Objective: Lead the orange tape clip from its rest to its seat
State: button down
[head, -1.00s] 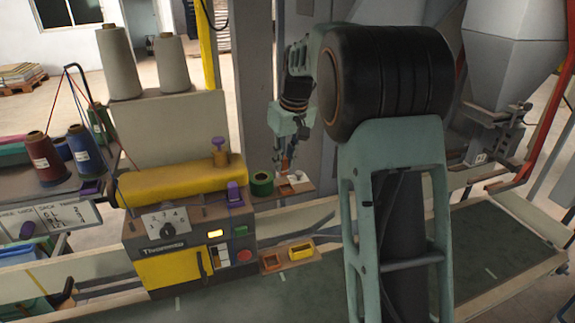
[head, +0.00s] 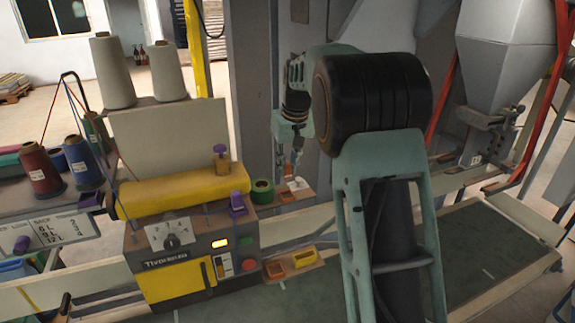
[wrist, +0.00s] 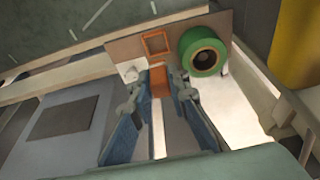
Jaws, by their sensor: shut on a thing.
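The orange tape clip (wrist: 159,82) is between my fingertips in the wrist view, an upright-looking orange piece. My gripper (wrist: 160,85) is shut on it. In the head view my gripper (head: 290,170) is small and hangs at the upper small shelf (head: 292,196), right of the green tape roll; the clip is hard to make out there. In the wrist view an orange square frame (wrist: 156,43) lies on the shelf board just beyond the clip, beside the roll. Whether the clip touches the board cannot be told.
The green tape roll (wrist: 203,52) stands right of the frame, close to my right finger. A pale knob-like piece (wrist: 131,74) is left of the fingers. The yellow-topped machine (head: 180,190) stands left; the green belt (head: 480,250) runs right.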

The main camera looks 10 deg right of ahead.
aim_at(288, 178)
jog(key=shift+f+b, duration=1.95)
jog(key=shift+f, duration=1.25)
jog(key=shift+r, duration=0.1)
